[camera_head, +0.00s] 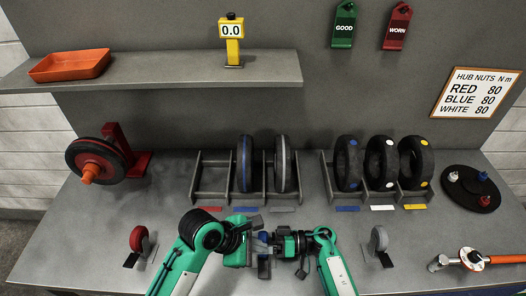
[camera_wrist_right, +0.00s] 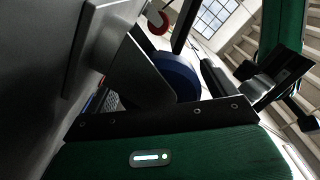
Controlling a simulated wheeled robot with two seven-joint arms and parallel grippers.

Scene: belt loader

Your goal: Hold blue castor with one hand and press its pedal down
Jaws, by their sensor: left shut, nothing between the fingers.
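The blue castor shows as a blue wheel in a dark fork in the right wrist view (camera_wrist_right: 180,78), close in front of my right gripper. In the head view it is mostly hidden behind the two grippers at the front middle of the bench. My left gripper (camera_head: 254,246) is shut and empty, beside that spot on the left. My right gripper (camera_head: 268,250) comes in from the right, its fingers close to the left gripper's. Its jaw gap, and whether it touches the castor, cannot be made out. The castor's pedal cannot be told apart from the dark finger parts.
A red castor (camera_head: 139,239) stands to the left and a pale castor (camera_head: 379,239) to the right. Tyre racks (camera_head: 212,180) stand behind the grippers. A torque wrench (camera_head: 474,259) lies at the right. The bench is clear between the grippers and either outer castor.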

